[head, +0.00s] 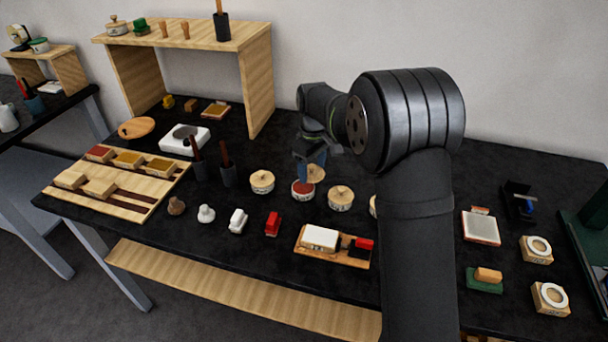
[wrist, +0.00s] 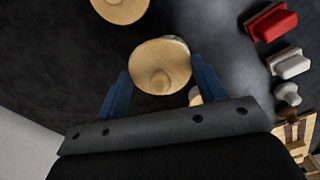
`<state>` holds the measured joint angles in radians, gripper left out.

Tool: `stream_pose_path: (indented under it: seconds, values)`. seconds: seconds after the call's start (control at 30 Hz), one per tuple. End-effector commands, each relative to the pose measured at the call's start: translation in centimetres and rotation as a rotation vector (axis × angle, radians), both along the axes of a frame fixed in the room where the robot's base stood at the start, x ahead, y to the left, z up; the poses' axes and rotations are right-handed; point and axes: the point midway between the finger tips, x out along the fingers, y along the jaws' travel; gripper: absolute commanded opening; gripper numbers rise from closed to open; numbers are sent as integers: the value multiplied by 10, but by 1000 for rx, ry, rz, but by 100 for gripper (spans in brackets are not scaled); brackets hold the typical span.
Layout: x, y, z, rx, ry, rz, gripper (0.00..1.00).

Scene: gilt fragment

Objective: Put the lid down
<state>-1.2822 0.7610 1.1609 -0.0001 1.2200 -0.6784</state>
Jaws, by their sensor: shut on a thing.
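My gripper (head: 311,160) is shut on a round pale wooden lid (head: 317,174). In the wrist view the lid (wrist: 160,62), with a knob at its middle, lies between the two blue fingers of my gripper (wrist: 161,80). In the head view a small round pot (head: 303,190) with a red inside stands uncovered just below and slightly left of the lid. The lid hides part of its rim from the head camera. I cannot tell whether lid and pot touch.
Lidded pots stand close by on the left (head: 262,183) and right (head: 340,199). A dark cup (head: 228,175) holding a tool stands farther left. In front are a red stamp (head: 272,224) and a wooden tray (head: 306,258). A wooden shelf (head: 259,90) stands behind left.

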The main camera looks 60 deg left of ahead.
Motion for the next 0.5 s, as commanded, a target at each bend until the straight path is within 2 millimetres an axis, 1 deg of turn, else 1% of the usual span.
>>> stream_pose_path:
  seconds: [0.03, 0.2, 0.33, 0.5]
  values:
    - [10, -9, 10, 4, -1, -5, 42]
    - [36, -38, 32, 2, 0, -5, 42]
    - [50, -54, 44, 2, 0, -4, 42]
    - [60, -65, 53, 0, 0, -2, 42]
